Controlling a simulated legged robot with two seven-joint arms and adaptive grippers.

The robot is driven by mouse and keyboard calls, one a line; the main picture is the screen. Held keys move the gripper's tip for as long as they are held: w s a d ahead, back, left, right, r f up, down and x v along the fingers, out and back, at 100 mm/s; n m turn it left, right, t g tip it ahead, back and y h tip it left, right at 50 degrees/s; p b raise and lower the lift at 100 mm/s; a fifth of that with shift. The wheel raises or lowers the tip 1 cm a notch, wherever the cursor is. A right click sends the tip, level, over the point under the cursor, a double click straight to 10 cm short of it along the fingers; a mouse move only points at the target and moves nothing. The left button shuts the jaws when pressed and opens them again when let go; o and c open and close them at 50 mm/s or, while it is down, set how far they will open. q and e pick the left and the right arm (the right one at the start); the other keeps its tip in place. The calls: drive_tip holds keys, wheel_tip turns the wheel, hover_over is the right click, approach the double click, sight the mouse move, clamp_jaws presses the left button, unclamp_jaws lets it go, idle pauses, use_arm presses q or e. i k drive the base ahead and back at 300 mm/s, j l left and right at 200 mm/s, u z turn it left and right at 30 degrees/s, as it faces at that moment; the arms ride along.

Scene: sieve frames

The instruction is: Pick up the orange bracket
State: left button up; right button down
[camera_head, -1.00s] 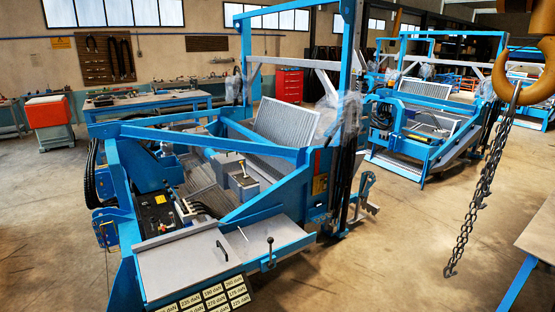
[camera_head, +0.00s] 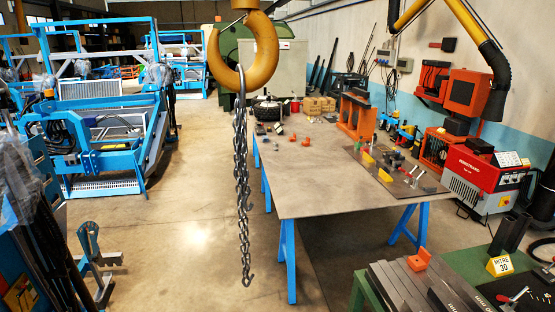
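Several orange pieces are in view, and I cannot tell which is the orange bracket. A tall orange bracket-like stand (camera_head: 354,103) is upright at the far right part of the grey worktable (camera_head: 300,186). Small orange pieces (camera_head: 306,141) lie on the table left of it. Another orange block-like piece (camera_head: 419,259) sits on a grey slatted surface at the lower right. Neither of my grippers is in view.
A yellow hook (camera_head: 242,83) with a hanging chain (camera_head: 242,190) is in front of the table's left side. A red welding machine (camera_head: 476,170) stands right of the table. Blue machines (camera_head: 95,150) stand at left. The floor (camera_head: 185,225) between is clear.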

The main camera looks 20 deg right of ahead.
sight(419, 262)
drive_tip(key=i+z, duration=0.25)
drive_tip(key=z, duration=0.25)
drive_tip(key=i+j+z, duration=0.15)
drive_tip(key=z, duration=0.35)
drive_tip(key=i+j+z, duration=0.25)
drive_tip(key=z, duration=0.25)
drive_tip(key=i+j+z, duration=0.3)
drive_tip(key=z, duration=0.2)
drive_tip(key=i+j+z, duration=0.1)
drive_tip(key=j+z, duration=0.35)
drive_tip(key=l, duration=0.1)
